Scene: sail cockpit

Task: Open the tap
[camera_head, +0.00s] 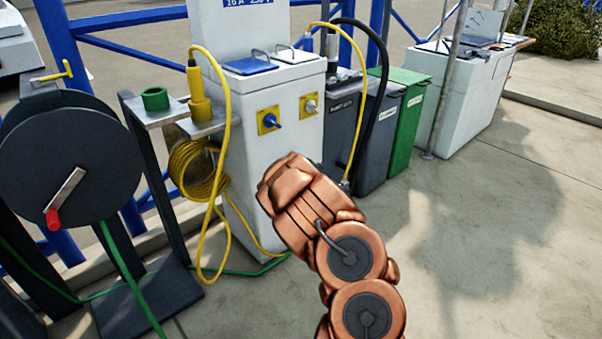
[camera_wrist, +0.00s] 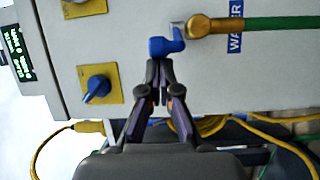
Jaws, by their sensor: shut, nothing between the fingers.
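In the wrist view, the tap (camera_wrist: 166,46) has a blue handle and sits on the pale face of a service pedestal (camera_wrist: 130,22). A brass fitting (camera_wrist: 203,26) with a green hose joins it, beside a blue WATER label (camera_wrist: 235,27). My gripper (camera_wrist: 158,66) is shut and empty. Its fingertips are just below the blue handle in the picture; I cannot tell whether they touch it. In the head view, the pedestal (camera_head: 240,165) stands behind my copper arm. The tap and my gripper do not show there.
A blue switch (camera_wrist: 97,88) sits on a yellow plate near the tap. In the head view, a hose reel (camera_head: 70,150) and coiled yellow cable (camera_head: 195,170) are left of the pedestal. Grey bins and a green bin (camera_head: 408,120) stand to its right. The right floor is clear.

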